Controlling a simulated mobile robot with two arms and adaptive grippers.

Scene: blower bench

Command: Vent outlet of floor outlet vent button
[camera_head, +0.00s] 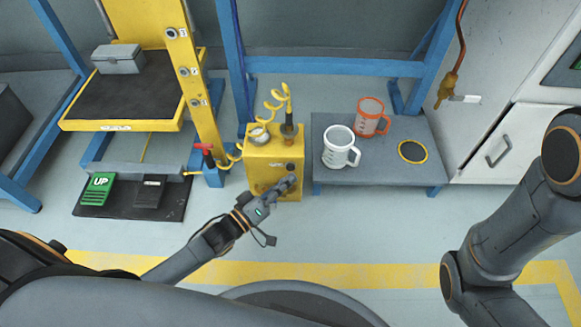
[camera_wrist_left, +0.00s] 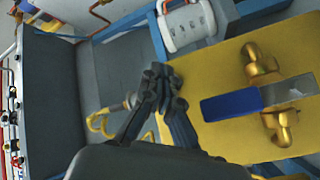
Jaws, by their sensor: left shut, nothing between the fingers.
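A yellow box unit (camera_head: 258,170) stands on the floor with a round gauge (camera_head: 259,135), a brass fitting and a coiled yellow hose (camera_head: 275,100) on top. A small dark round button or knob (camera_head: 291,167) shows on its front. My left gripper (camera_head: 288,184) is shut and empty at the box's front, just below that knob; I cannot tell whether it touches. In the left wrist view the shut fingers (camera_wrist_left: 160,88) are beside a yellow surface (camera_wrist_left: 222,135) with brass fittings (camera_wrist_left: 262,62) and a blue patch. My right arm shows at the right, its gripper out of view.
A low grey bench (camera_head: 335,177) right of the box holds a white mug (camera_head: 338,150) and an orange mug (camera_head: 369,120). A red-handled valve (camera_head: 205,150) on a blue post is to its left. Green UP (camera_head: 96,190) and black pedals lie further left. Floor in front is open.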

